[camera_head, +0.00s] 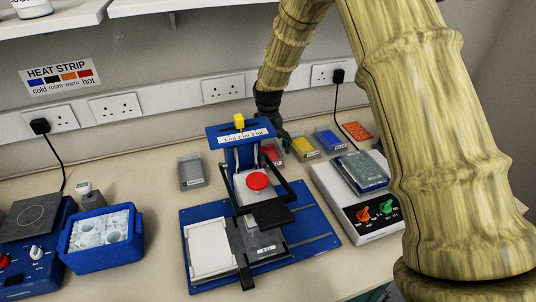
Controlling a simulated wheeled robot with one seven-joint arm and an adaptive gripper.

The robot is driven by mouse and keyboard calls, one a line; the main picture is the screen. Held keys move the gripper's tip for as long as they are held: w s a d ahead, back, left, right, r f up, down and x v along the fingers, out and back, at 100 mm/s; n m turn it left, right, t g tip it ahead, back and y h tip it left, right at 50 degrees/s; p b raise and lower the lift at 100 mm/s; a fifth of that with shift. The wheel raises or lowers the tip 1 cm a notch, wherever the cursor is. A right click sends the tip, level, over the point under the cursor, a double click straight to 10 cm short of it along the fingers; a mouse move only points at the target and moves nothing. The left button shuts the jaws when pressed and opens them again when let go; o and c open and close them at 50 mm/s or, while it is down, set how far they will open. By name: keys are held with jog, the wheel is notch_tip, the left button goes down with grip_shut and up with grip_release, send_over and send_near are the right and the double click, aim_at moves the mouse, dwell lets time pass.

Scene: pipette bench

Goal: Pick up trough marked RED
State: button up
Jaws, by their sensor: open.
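The red trough (271,152) stands on the bench behind the blue press. The press frame hides part of it, and its label is too small to read. My gripper (286,142) points down just above and to the right of the red trough, near the yellow trough (304,149). Its jaws are open and appear empty, though they are small and dark in this view. I cannot tell whether a fingertip touches the trough.
A blue trough (330,141) and an orange rack (357,131) stand to the right. A grey trough (192,173) stands left. The blue press (322,228) blocks the front. A white device (345,212) stands right, a blue ice tub (100,257) left.

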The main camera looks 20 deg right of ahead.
jog(key=shift+f, duration=0.2)
jog(key=c, duration=1.3)
jog(key=shift+r, duration=0.1)
